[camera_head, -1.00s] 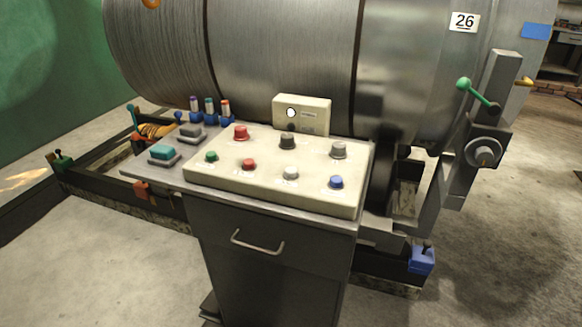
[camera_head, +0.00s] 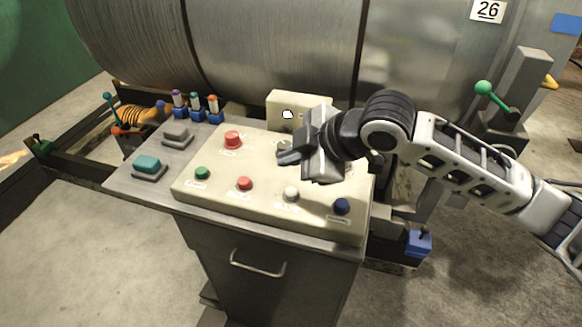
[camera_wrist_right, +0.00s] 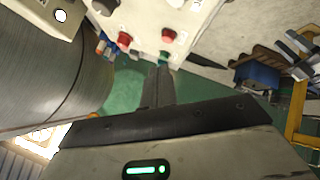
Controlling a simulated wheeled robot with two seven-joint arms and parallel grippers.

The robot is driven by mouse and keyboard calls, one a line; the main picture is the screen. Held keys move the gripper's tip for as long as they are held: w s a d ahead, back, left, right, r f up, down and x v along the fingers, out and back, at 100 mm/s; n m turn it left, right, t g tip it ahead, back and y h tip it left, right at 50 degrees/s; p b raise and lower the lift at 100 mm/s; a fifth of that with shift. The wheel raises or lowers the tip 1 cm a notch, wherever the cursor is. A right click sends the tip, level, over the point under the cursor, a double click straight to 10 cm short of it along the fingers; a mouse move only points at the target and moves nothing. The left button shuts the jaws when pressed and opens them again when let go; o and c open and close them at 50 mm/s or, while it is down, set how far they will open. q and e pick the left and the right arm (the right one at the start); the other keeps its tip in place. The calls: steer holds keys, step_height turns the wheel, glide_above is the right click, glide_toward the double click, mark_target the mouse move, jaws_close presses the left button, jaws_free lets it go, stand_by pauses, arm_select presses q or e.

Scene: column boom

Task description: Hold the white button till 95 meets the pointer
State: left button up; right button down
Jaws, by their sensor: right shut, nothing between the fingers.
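The white button (camera_head: 291,193) stands in the front row of the cream control panel (camera_head: 215,198), between a red button (camera_head: 244,183) and a blue button (camera_head: 341,206). My right gripper (camera_head: 284,157) is shut and empty. It is over the panel, behind the white button in the head view, pointing left and apart from it. Its shut fingers also show in the right wrist view (camera_wrist_right: 158,85). A plate reading 26 (camera_head: 488,10) is on the steel drum (camera_head: 275,45). No 95 is in view, and I cannot make out the pointer for certain. My left gripper is not in view.
A green button (camera_head: 202,173) and a large red button (camera_head: 232,140) share the panel. My right arm hides its back right part. A cream box with a round white light (camera_head: 287,114) stands behind. A green-knobbed lever (camera_head: 484,88) is at right.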

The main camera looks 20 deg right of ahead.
mark_target(297, 193)
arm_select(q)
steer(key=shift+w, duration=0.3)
arm_select(e)
steer(key=shift+w+d+r+h, duration=0.15)
steer(key=shift+w+d+r, duration=0.1)
steer(key=shift+d+r, duration=0.25)
steer(key=shift+w+d+r+h, duration=0.15)
steer(key=shift+w+d+r, duration=0.15)
steer(key=shift+r, duration=0.3)
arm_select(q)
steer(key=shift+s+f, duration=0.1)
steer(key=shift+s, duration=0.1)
arm_select(e)
steer(key=shift+s+f, duration=0.1)
